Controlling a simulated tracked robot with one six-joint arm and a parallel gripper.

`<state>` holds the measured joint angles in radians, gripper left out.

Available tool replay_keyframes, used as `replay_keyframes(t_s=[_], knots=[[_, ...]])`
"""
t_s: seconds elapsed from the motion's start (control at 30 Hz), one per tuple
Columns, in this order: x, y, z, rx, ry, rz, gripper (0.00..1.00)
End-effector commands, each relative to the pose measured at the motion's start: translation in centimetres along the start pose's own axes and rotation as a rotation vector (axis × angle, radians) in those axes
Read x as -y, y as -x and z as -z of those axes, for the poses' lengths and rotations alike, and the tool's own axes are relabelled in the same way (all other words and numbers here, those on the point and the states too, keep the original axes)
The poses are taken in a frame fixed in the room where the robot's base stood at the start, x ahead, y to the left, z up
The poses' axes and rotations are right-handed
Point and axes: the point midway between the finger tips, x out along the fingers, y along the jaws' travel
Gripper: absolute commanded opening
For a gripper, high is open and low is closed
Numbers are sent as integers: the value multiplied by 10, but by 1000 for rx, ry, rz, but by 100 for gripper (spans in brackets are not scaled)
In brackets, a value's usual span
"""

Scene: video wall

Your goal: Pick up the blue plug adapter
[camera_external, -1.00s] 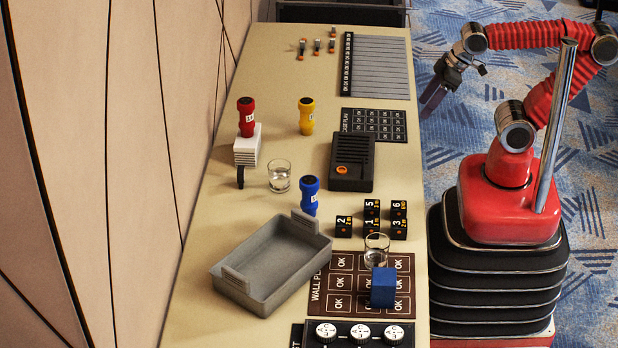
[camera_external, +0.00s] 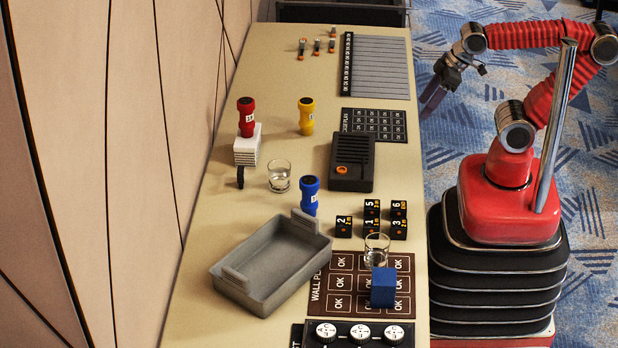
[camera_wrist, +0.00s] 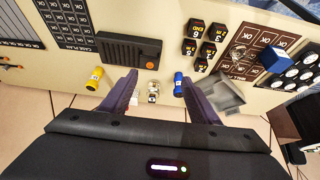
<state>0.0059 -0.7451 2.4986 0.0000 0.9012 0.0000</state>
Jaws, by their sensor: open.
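The blue cube-shaped piece (camera_external: 383,287), which looks like the plug adapter, sits on the dark "wall plan" card near the front right of the table. It also shows at the right of the wrist view (camera_wrist: 274,60). A blue labelled cylinder (camera_external: 309,196) stands upright behind the grey tray and shows in the wrist view (camera_wrist: 178,83) beside a fingertip. My gripper (camera_external: 433,100) hangs off the table's right edge, well away from both. In the wrist view my gripper (camera_wrist: 158,88) has its fingers apart with nothing held between them.
A glass (camera_external: 376,251) stands just behind the blue cube. Numbered black blocks (camera_external: 371,218) are behind that glass. The grey tray (camera_external: 262,299) lies to the left. A black box (camera_external: 351,163), another glass (camera_external: 279,176) and a yellow cylinder (camera_external: 306,117) stand farther back.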

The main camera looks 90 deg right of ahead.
Motion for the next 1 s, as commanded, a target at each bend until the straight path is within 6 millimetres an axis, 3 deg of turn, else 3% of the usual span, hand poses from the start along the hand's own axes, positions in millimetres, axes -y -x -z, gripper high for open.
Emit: replay_keyframes(t_s=[0.3, 0.47, 1.0], knots=[[-8, -39, -13, 146, -35, -9, 56], [-2, -64, -22, 242, -96, 28, 56], [57, -135, -49, 554, -501, 252, 56]])
